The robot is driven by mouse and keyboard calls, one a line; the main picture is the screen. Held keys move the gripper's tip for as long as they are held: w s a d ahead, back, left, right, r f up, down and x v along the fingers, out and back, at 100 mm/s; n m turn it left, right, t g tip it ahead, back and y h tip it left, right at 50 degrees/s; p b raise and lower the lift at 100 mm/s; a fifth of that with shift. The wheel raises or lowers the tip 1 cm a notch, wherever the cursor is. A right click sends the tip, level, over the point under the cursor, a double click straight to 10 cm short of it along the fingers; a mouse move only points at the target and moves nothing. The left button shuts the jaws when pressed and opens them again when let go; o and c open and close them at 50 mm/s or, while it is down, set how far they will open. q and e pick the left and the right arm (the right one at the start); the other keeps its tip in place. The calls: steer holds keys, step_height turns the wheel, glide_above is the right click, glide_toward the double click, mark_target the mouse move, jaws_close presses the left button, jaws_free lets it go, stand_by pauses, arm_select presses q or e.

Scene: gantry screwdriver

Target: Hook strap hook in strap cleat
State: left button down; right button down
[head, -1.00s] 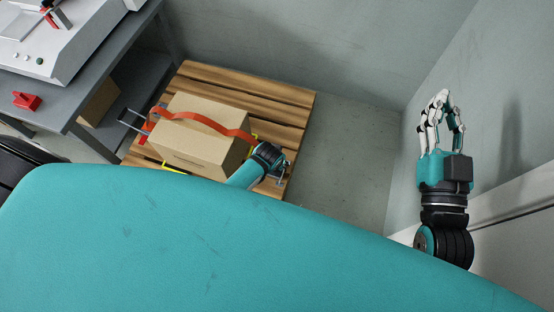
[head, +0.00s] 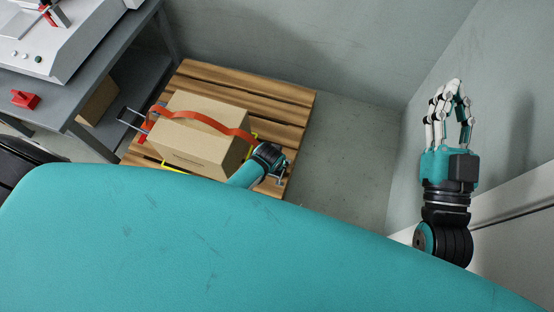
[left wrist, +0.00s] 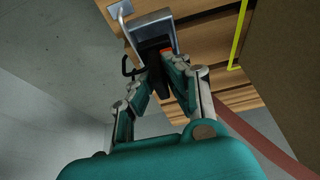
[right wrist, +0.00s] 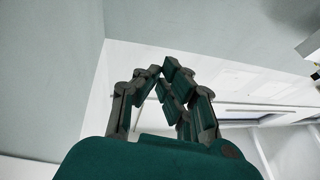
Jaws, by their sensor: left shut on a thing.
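The orange strap (head: 200,121) runs over a cardboard box (head: 196,151) on a wooden pallet. My left gripper (left wrist: 162,73) is at the pallet's right edge, shut on the dark strap hook (left wrist: 158,54). The grey metal strap cleat (left wrist: 150,22) is directly beyond the fingertips in the left wrist view, and a small part shows in the head view (head: 281,180). The hook overlaps the cleat's near side in this view; I cannot tell whether it is engaged. My right gripper (head: 455,86) is raised at the right, empty, with its fingertips together.
The wooden pallet (head: 285,95) stands on the grey floor beside the walls. A grey table (head: 109,90) with a white machine (head: 60,48) and a red part (head: 25,100) is at the left. Yellow strips border the box. Floor right of the pallet is clear.

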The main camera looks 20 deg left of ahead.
arm_select(q)
steer(key=shift+f, duration=0.4)
steer(key=shift+f+b, duration=0.65)
steer(key=shift+b, duration=0.05)
steer(key=shift+s+f, duration=0.1)
steer(key=shift+f, duration=0.2)
arm_select(e)
steer(key=s+r+t+y, duration=0.1)
steer(key=s+r+t, duration=0.3)
steer(key=r, duration=0.2)
steer(key=shift+s+t+y, duration=0.2)
steer(key=shift+t+y, duration=0.1)
steer(key=shift+t, duration=0.1)
steer(key=shift+d, duration=0.1)
arm_select(q)
steer(key=shift+f, duration=0.2)
stand_by(0.5)
steer(key=c, duration=1.3)
jaws_free()
steer(key=shift+o, duration=0.2)
